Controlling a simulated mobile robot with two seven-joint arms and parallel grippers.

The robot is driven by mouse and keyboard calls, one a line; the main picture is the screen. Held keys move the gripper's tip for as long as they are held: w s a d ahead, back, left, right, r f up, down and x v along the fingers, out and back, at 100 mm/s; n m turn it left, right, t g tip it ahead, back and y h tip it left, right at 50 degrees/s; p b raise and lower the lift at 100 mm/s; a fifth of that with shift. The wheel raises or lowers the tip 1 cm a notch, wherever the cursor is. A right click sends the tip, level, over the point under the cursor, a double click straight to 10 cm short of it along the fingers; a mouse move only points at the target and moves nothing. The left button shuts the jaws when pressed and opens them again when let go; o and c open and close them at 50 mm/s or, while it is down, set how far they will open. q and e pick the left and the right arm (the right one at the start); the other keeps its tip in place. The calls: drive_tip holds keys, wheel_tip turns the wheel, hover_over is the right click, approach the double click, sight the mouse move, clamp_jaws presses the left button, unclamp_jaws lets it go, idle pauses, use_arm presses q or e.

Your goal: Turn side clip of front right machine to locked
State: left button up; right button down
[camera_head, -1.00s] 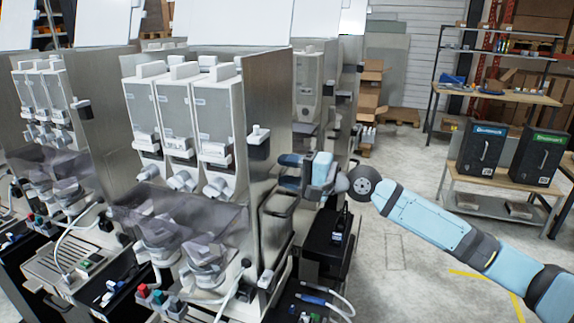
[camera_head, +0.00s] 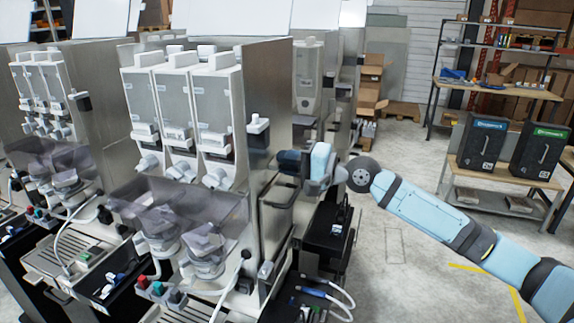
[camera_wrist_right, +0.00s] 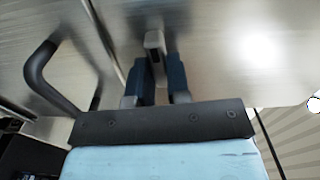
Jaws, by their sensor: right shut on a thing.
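The front right machine (camera_head: 190,110) has a bare metal side panel (camera_head: 263,90). My right gripper (camera_head: 288,162) reaches in from the right and is at this side panel. In the right wrist view its two dark blue fingers (camera_wrist_right: 161,78) are closed around a small grey side clip (camera_wrist_right: 154,42) on the metal panel. The clip's front end shows between and beyond the fingertips; the rest is hidden between them. In the head view the clip is hidden by the gripper. My left gripper is in neither view.
A dark curved handle (camera_wrist_right: 42,75) is left of the fingers in the wrist view.

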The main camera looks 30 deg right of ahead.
use_arm(q)
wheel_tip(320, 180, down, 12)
drive_tip(key=b, duration=1.3)
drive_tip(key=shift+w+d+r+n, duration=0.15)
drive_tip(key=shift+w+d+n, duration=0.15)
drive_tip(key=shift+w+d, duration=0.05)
use_arm(e)
drive_tip(key=shift+w+d+f+n, duration=0.15)
drive_tip(key=shift+f+n, duration=0.05)
drive_tip(key=shift+n, duration=2.6)
drive_tip(key=shift+w+d+f+n, duration=0.15)
drive_tip(key=shift+f+n, duration=0.1)
drive_tip(key=shift+n, duration=2.55)
drive_tip(key=shift+w+d+f+n, duration=0.1)
drive_tip(key=shift+d+f+n, duration=0.1)
drive_tip(key=shift+n, duration=2.6)
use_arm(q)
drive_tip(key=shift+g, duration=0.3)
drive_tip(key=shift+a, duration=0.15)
use_arm(e)
drive_tip(key=c, duration=1.1)
unclamp_jaws()
drive_tip(key=shift+r, duration=0.1)
drive_tip(key=shift+s, duration=0.1)
